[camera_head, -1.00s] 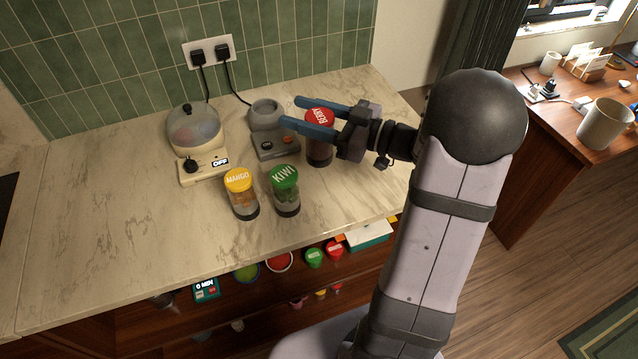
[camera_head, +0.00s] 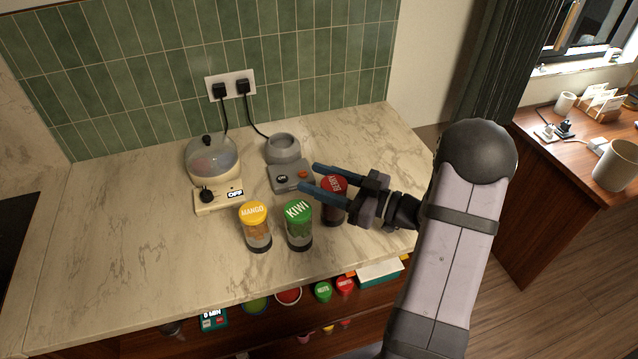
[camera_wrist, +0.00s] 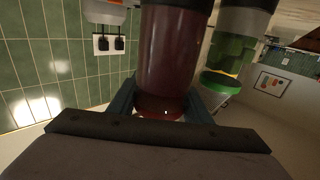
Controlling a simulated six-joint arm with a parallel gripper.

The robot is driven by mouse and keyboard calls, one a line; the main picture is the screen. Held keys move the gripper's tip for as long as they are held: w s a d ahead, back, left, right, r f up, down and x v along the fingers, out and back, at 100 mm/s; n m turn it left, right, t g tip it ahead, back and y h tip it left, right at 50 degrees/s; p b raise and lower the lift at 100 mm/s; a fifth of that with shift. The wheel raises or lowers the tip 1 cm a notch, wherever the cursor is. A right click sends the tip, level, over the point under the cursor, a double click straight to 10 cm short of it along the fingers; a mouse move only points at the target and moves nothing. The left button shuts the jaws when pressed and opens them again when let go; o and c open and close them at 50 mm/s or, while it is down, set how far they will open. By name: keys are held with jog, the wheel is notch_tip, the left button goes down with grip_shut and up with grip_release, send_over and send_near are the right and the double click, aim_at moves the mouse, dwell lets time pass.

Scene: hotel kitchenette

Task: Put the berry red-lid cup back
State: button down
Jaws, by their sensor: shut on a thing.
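The berry red-lid cup (camera_head: 333,213) is upright, with dark red contents, just right of the green-lid kiwi cup (camera_head: 299,234). My gripper (camera_head: 309,177) is shut on it, one finger on each side just under the lid. In the wrist view the berry cup (camera_wrist: 172,50) fills the middle between the fingers (camera_wrist: 160,100), and the kiwi cup (camera_wrist: 236,50) shows beside it. The yellow-lid mango cup (camera_head: 257,233) stands left of the kiwi cup. I cannot tell whether the berry cup's base touches the counter.
The grey blender base (camera_head: 291,178) stands behind the cups, empty on top. A cream cooker marked OFF (camera_head: 213,183) is at its left. Both cords reach the wall outlets (camera_head: 231,86). The marble counter (camera_head: 130,235) is clear at left. An open shelf with several items lies below its front edge.

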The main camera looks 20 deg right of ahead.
jog(key=shift+f, duration=1.05)
jog(key=c, duration=0.9)
grip_release()
jog(key=shift+c, duration=0.2)
jog(key=shift+r, duration=0.1)
jog(key=b+v, duration=0.3)
jog(key=v, duration=0.9)
jog(key=shift+r, duration=0.2)
